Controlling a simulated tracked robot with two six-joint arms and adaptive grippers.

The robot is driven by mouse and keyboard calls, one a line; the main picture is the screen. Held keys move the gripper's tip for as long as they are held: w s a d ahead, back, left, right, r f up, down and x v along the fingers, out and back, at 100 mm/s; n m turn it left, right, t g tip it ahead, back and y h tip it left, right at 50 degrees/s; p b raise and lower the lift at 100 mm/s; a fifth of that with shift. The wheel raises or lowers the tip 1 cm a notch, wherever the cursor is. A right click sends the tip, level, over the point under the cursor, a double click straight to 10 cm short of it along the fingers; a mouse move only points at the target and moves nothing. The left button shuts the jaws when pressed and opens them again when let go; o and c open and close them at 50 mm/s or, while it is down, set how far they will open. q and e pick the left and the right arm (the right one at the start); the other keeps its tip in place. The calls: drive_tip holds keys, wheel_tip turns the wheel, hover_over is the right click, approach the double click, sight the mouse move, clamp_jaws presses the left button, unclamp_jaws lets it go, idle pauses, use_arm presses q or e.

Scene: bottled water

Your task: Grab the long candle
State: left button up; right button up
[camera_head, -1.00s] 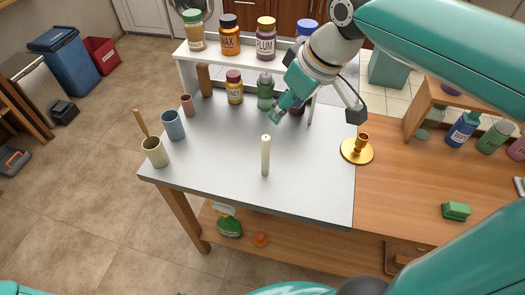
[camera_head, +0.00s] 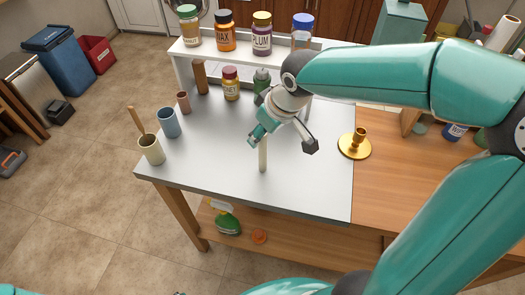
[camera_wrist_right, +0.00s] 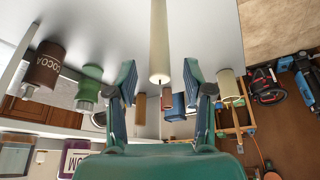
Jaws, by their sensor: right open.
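The long cream candle (camera_head: 263,157) stands upright on the grey table top, its upper part hidden in the head view by my right gripper (camera_head: 257,138). In the right wrist view the candle (camera_wrist_right: 159,40) points wick-down in the picture, centred between the two open fingers of my right gripper (camera_wrist_right: 160,80) and just ahead of their tips. Neither finger appears to touch it. My left gripper is not in view.
A gold candle holder (camera_head: 355,144) stands right of the candle. Cups (camera_head: 151,149) stand at the left edge. Jars (camera_head: 231,85) stand behind, with a white shelf (camera_head: 182,72) of bottles at the back. The front of the table is clear.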

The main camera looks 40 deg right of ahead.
drive_tip(key=shift+w+f, duration=0.15)
drive_tip(key=shift+f, duration=0.3)
clamp_jaws()
drive_tip(key=shift+r, duration=0.1)
